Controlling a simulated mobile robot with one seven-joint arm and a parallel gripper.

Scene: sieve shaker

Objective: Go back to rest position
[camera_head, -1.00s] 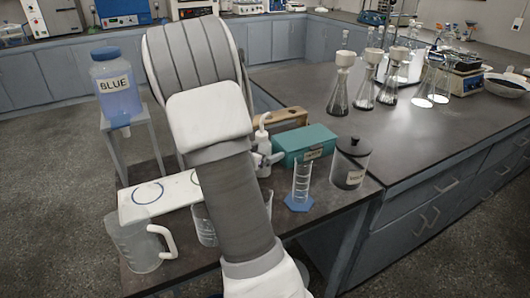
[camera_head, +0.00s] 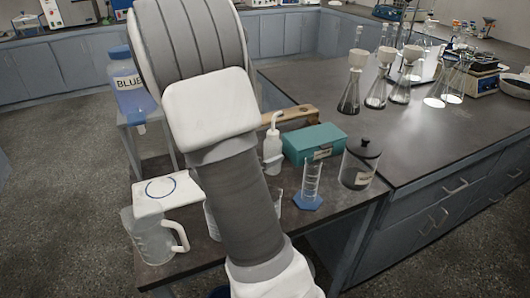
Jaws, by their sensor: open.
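My arm stands across the middle of the view, white and grey, rising from the bottom edge to the top. My gripper is not in view; the arm's end is hidden behind or beyond my own links. My arm covers part of the small dark table (camera_head: 322,213) and some things on it.
The table bears a clear jug (camera_head: 150,240), a white board (camera_head: 148,197), a wash bottle (camera_head: 272,152), a teal box (camera_head: 313,143), a graduated cylinder (camera_head: 312,183) and a lidded jar (camera_head: 360,165). A blue bottle (camera_head: 129,92) stands behind left. A bench with flasks (camera_head: 400,88) is right.

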